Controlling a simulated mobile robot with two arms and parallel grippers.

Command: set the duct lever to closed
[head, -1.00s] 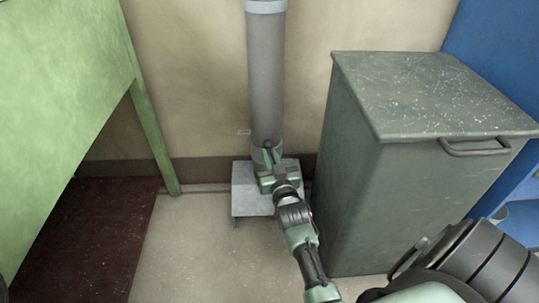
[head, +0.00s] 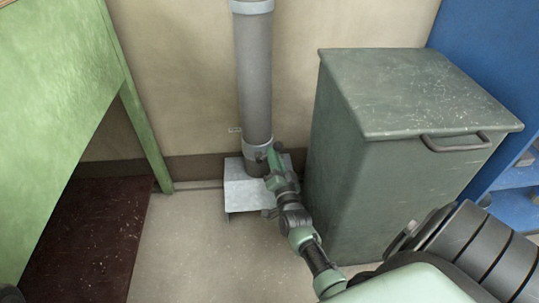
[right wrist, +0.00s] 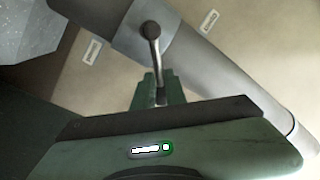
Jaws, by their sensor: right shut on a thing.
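The grey duct (head: 255,80) stands upright against the wall, with a lighter collar (head: 256,150) near its foot. My right gripper (head: 272,156) is at the right side of this collar. In the right wrist view the dark lever (right wrist: 153,45) has a round end over the collar (right wrist: 168,30), and its shaft runs down between the fingers. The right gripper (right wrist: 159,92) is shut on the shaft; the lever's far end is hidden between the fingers. Two small wall labels, left (right wrist: 91,51) and right (right wrist: 209,21), flank the duct, too small to read. My left gripper is not in view.
A metal box (head: 240,190) is at the duct's foot. A grey-green bin (head: 345,165) stands close to the right of my right arm. A green bench (head: 60,90) is at the left, above a dark red mat (head: 85,240). The floor (head: 185,240) between is clear.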

